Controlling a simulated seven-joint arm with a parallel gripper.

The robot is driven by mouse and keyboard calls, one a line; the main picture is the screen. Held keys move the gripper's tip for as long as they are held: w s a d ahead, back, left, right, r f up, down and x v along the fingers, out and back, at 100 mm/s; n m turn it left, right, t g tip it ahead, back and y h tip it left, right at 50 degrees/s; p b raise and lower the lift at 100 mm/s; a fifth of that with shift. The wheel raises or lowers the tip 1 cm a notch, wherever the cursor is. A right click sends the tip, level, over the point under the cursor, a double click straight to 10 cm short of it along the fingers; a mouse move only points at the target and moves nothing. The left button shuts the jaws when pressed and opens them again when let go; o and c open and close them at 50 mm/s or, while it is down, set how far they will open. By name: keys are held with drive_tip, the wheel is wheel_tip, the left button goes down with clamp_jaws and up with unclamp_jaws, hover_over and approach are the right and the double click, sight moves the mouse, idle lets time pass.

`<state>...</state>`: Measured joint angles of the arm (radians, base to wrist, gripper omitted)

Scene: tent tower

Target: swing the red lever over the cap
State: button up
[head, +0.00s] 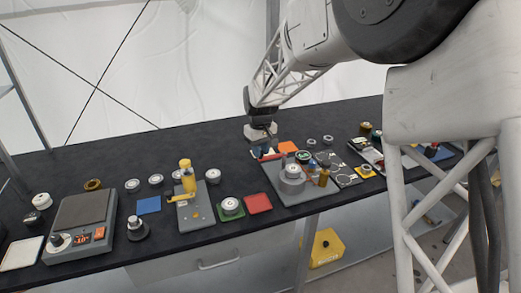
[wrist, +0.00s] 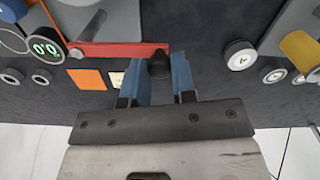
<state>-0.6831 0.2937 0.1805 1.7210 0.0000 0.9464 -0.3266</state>
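The red lever (wrist: 112,50) lies along the edge of a grey plate in the wrist view, with its black knob (wrist: 158,65) at the right end. In the head view a small red part of it shows (head: 268,154) below my gripper (head: 262,138). In the wrist view my gripper (wrist: 165,80) has its two blue fingers on either side of the knob. I cannot tell whether they press on it. A round silver piece (head: 292,171), which may be the cap, stands on the grey plate (head: 302,196) to the right of the lever.
An orange square (wrist: 86,79) and a green-lit round gauge (wrist: 46,48) lie near the lever. A yellow-topped post (head: 187,176), a red pad (head: 258,203) and a scale-like device (head: 82,222) stand to the left. The black table's back strip (head: 190,143) is clear.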

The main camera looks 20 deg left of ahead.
clamp_jaws()
drive_tip(key=shift+d, duration=0.1)
drive_tip(key=d+n, duration=0.3)
drive_tip(key=n, duration=0.1)
drive_tip(key=s+d+n, duration=0.1)
drive_tip(key=d+n, duration=0.2)
drive_tip(key=n, duration=0.2)
drive_tip(key=s+d+n, duration=0.1)
drive_tip(key=d+n, duration=0.2)
drive_tip(key=n, duration=0.1)
drive_tip(key=shift+d, duration=0.3)
drive_tip(key=shift+w+d+n, duration=0.35)
drive_tip(key=shift+d+n, duration=0.15)
drive_tip(key=shift+n, duration=0.35)
drive_tip(key=shift+w+d+n, duration=0.3)
drive_tip(key=shift+d+n, duration=0.15)
drive_tip(key=shift+n, duration=0.45)
drive_tip(key=shift+w+d+n, duration=0.35)
drive_tip(key=shift+d+n, duration=0.15)
drive_tip(key=shift+n, duration=0.35)
